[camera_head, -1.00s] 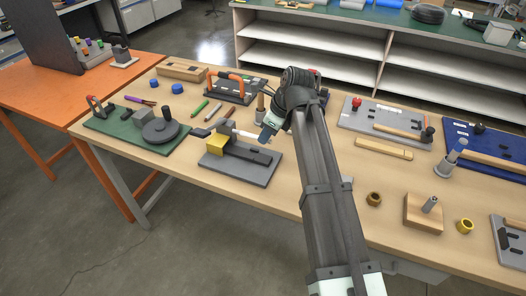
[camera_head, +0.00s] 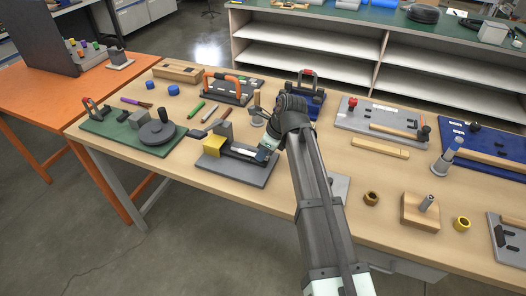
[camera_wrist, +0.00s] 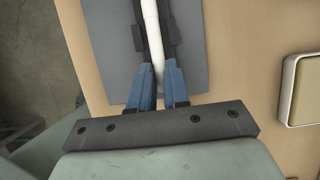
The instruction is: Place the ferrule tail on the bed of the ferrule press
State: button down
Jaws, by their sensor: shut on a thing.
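The ferrule press is a grey base plate (camera_head: 235,172) with a yellow block (camera_head: 213,147), an upright grey block (camera_head: 224,130) and a long dark bed. My gripper (camera_head: 264,154) is at the right end of this bed. In the wrist view, the blue fingers (camera_wrist: 155,88) are shut on the white ferrule tail (camera_wrist: 151,35). The tail also shows as a pale strip (camera_head: 241,151) along the bed in the head view. From the wrist, it runs between dark side pieces (camera_wrist: 170,30) above the grey plate. I cannot tell whether it touches the bed; its far end is hidden.
A green board (camera_head: 115,139) with a round dark disc stands to the left. Colored pens (camera_head: 196,108) and an orange-handled fixture (camera_head: 228,91) lie behind the press. A wooden block with a metal pin (camera_head: 421,211) and brass-colored rings (camera_head: 462,223) are on the right.

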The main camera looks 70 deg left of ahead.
jog(key=c, duration=1.1)
grip_release()
jog(key=shift+f, duration=0.1)
jog(key=v, duration=1.2)
